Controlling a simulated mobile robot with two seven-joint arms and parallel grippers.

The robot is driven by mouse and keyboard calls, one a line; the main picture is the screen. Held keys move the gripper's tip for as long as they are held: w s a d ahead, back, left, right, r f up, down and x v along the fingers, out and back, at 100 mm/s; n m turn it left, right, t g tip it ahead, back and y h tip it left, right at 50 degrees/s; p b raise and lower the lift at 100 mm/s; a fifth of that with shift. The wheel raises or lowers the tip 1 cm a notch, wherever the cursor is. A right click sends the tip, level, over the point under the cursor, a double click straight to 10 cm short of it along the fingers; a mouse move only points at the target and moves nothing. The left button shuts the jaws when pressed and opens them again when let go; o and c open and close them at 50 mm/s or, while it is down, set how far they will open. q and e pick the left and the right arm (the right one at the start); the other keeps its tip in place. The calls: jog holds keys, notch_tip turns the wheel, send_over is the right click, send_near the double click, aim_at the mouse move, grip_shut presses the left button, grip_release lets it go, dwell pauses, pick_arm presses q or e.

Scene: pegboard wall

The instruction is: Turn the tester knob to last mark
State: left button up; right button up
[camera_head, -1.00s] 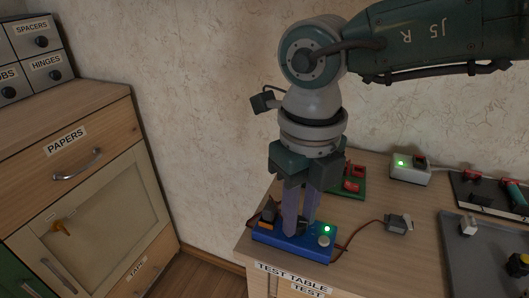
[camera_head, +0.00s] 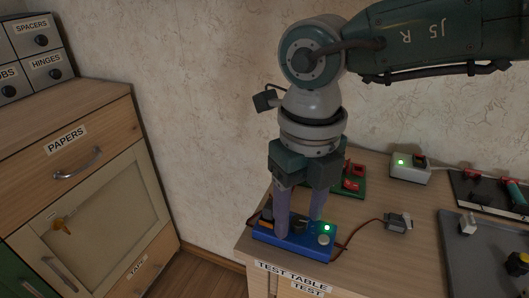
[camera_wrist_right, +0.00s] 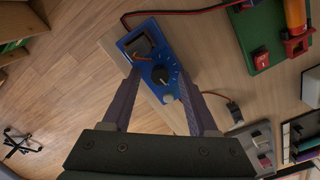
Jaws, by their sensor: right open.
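The blue tester (camera_head: 262,236) sits at the near left corner of the test table, with a lit green lamp (camera_head: 327,228) and a pale round button (camera_head: 324,240). Its black knob (camera_wrist_right: 160,75) shows clearly in the right wrist view, with pale marks around it; I cannot tell which mark it points to. In the head view the knob is partly hidden by the fingers. My right gripper (camera_head: 299,225) points down over the tester, open, with its purple fingers on either side of the knob and apparently apart from it. My left gripper is out of view.
A green board with red parts (camera_head: 353,180) stands behind the tester. A small grey connector (camera_head: 398,222) on a red cable lies to the right. A white box with a green light (camera_head: 410,168) and a grey tray (camera_head: 455,258) are farther right. A drawer cabinet (camera_head: 75,175) stands left.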

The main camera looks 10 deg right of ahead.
aim_at(298, 221)
jog(key=shift+r, duration=0.1)
notch_tip(298, 221, up, 10)
jog(key=p, duration=0.1)
dwell(0.3)
jog(key=shift+a, duration=0.1)
